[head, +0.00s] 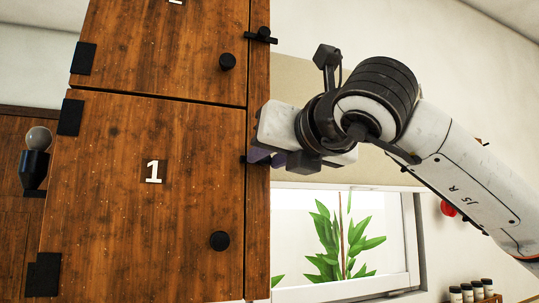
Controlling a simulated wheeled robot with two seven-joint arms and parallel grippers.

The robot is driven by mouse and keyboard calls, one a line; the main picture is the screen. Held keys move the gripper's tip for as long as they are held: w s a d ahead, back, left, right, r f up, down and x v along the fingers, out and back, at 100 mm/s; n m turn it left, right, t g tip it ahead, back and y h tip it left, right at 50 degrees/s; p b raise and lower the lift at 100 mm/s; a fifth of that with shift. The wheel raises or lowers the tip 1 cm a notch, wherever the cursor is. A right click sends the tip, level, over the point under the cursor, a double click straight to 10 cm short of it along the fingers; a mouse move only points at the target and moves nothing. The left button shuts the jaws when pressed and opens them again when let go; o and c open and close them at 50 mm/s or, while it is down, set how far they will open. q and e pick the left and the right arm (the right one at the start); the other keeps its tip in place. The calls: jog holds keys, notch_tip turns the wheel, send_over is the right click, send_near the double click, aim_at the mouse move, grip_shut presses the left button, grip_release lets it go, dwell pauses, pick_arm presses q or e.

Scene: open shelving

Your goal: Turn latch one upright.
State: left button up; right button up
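The wooden door marked 1 (140,205) fills the lower left and is shut, with a round black knob (220,241). Latch one (243,160) is at the door's upper right edge. Only a small dark end of it shows, and its tilt is hidden behind my gripper. My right gripper (266,158) reaches in from the right, its fingertips at the latch against the frame post. I cannot tell whether the fingers are closed on the latch. My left gripper is not in view.
Above is a second wooden door (165,50) with a black knob (227,61) and its own latch (261,36), lying crosswise. A bulb in a dark holder (36,160) stands at the left. A green plant (345,240) shows at the window. Several small jars (470,291) are at lower right.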

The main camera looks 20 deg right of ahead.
grip_shut()
jog(key=shift+n, duration=0.3)
jog(key=n+b, duration=0.1)
jog(key=n, duration=0.1)
jog(key=shift+n+b, duration=0.3)
jog(key=n, duration=0.7)
jog(key=n+h+p, duration=0.1)
jog(key=n, duration=0.6)
jog(key=shift+a+r+g, duration=0.1)
jog(key=shift+g, duration=0.2)
jog(key=shift+o, duration=2.2)
grip_release()
